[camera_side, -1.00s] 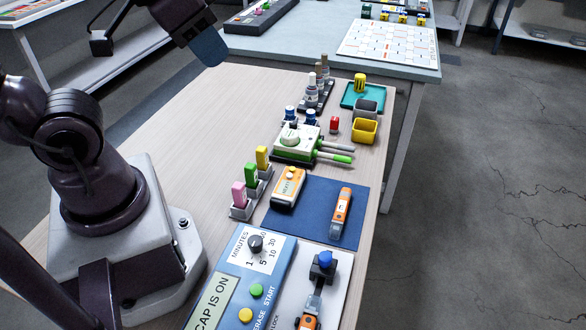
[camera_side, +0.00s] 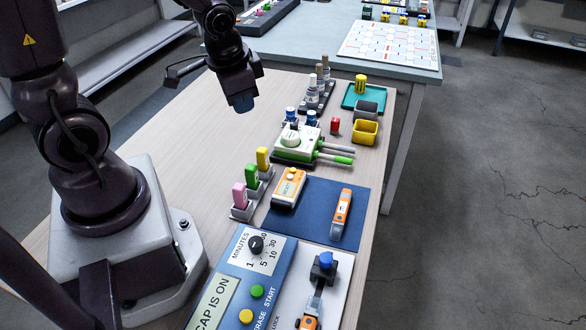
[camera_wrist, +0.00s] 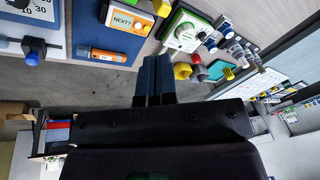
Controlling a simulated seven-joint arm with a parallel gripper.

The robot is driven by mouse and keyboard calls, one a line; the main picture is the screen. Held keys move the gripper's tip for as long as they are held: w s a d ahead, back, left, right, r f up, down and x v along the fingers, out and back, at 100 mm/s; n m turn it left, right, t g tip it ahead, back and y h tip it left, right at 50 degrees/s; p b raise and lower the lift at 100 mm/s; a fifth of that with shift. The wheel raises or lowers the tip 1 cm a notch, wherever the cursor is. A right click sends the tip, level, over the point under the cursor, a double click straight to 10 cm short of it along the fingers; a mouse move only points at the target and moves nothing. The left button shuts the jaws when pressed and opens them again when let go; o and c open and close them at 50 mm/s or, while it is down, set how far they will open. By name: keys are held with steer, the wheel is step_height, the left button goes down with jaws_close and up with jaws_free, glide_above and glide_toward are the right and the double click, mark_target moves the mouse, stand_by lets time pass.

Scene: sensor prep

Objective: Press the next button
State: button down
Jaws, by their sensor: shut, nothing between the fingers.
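An orange and white box (camera_side: 288,188) with a "NEXT?" display lies at the left edge of the blue mat (camera_side: 318,212). A pale round button (camera_side: 292,174) sits at its far end. In the wrist view the orange box (camera_wrist: 128,17) is at the top, with its display text readable. My gripper (camera_side: 243,104) is shut and empty, with blue fingertips pointing down above the wooden table, to the left of and beyond the orange box. The shut fingers (camera_wrist: 154,78) also show in the wrist view, clear of the box.
Pink, green and yellow blocks (camera_side: 251,175) stand in holders left of the box. A green and white device (camera_side: 297,145) stands just beyond it. An orange pen-like tool (camera_side: 342,212) lies on the mat. A blue panel (camera_side: 238,290) with dial and buttons is nearer.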

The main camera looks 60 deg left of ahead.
step_height(320, 180, down, 5)
steer(key=w+a+m, duration=0.2)
steer(key=m+t+h, duration=0.4)
steer(key=m+t, duration=0.3)
steer(key=m, duration=0.1)
glide_above(292, 171)
steer(key=f, duration=0.2)
steer(key=shift+w+y, duration=0.1)
steer(key=shift+y, duration=0.2)
steer(key=shift+f, duration=4.4)
steer(key=shift+f, duration=0.4)
